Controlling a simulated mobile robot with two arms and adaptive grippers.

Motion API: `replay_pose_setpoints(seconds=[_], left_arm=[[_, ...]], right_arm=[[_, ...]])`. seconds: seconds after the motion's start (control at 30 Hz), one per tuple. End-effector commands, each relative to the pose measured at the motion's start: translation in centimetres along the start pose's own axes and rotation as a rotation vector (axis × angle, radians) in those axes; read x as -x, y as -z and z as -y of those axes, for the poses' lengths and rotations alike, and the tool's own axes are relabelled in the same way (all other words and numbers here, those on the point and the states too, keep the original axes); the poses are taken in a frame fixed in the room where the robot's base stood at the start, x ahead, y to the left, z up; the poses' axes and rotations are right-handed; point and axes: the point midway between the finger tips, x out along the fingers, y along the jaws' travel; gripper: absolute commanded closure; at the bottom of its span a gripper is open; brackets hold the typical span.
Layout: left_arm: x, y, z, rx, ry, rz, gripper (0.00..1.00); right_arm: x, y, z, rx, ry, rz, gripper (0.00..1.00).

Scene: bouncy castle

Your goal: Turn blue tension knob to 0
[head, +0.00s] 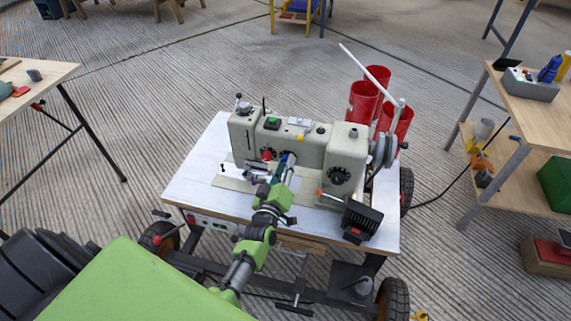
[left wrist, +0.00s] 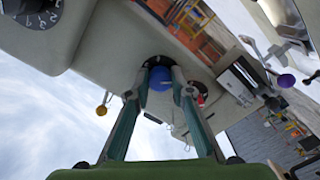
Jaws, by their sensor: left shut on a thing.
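A grey-green sewing machine (head: 300,148) stands on a white-topped wheeled table (head: 200,180). My left gripper (head: 287,163) reaches its front face from the near side. In the left wrist view the blue tension knob (left wrist: 160,78) is a round blue knob on a dark round base. The two fingertips of the left gripper (left wrist: 161,88) close on it from both sides. In the head view the fingers mostly cover the knob, and its setting cannot be read in either view. My right gripper is not in view.
A black numbered dial (head: 339,175) is on the machine's right part; a red knob (head: 267,155) is left of my gripper. A black boxy unit (head: 362,220) sits at the table's front right. Red cylinders (head: 363,102) stand behind. A wooden bench (head: 530,110) is at right.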

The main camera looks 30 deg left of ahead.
Motion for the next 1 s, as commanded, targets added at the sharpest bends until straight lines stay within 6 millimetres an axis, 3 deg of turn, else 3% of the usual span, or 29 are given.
replay_pose_setpoints(seconds=[0.67, 0.7, 0.73, 1.0], left_arm=[[0.06, -0.09, 0.09, 0.062, 0.002, 0.002, 1.00], [0.06, -0.09, 0.09, 0.062, 0.002, 0.002, 0.71], [0.06, -0.09, 0.09, 0.062, 0.002, 0.002, 0.63], [0.03, -0.04, 0.02, 0.060, 0.001, 0.001, 0.62]], right_arm=[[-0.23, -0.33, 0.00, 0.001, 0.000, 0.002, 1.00], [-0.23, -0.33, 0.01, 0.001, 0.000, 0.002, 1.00], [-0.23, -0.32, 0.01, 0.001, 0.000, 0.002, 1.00], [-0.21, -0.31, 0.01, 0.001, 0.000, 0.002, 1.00]])
